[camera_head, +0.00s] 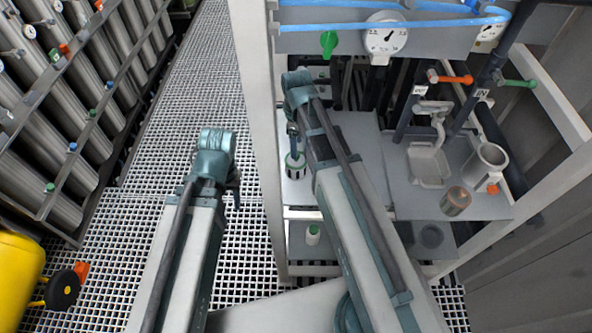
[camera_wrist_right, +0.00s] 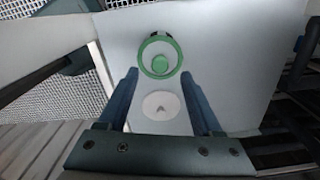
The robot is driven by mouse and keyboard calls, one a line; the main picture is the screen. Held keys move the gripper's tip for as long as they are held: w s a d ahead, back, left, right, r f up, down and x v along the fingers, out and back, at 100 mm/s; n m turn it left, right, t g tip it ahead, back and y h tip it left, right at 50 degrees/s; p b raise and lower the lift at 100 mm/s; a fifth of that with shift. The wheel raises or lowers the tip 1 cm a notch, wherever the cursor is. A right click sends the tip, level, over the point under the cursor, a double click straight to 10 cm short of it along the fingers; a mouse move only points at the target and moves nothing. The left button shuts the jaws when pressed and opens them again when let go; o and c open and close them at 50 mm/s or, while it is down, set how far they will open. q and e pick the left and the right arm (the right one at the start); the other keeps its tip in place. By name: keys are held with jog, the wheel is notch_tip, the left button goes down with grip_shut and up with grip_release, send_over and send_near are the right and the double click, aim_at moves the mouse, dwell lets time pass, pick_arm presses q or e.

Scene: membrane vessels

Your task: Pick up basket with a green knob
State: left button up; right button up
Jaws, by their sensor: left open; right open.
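The basket with a green knob (camera_head: 295,164) stands upright on the grey upper shelf, a small pale cylinder with dark slots. In the right wrist view its green rim and round knob (camera_wrist_right: 160,63) show from above. My right gripper (camera_head: 292,137) is above the basket in the head view. In the wrist view its two blue fingers (camera_wrist_right: 160,92) are apart and empty, with the basket beyond their tips, not between them. My left gripper (camera_head: 234,188) hangs over the floor grating at left, partly hidden by its wrist; nothing shows in it.
A white round disc (camera_wrist_right: 161,106) shows between my right fingers. A grey tray (camera_head: 430,165), a metal mug (camera_head: 487,165) and a brownish can (camera_head: 455,201) are at right. A white frame post (camera_head: 258,130) stands left of the shelf. A small green-topped container (camera_head: 313,234) is below.

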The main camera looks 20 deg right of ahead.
aim_at(296, 163)
jog(key=shift+f+b, duration=2.65)
jog(key=shift+r, duration=0.1)
grip_shut()
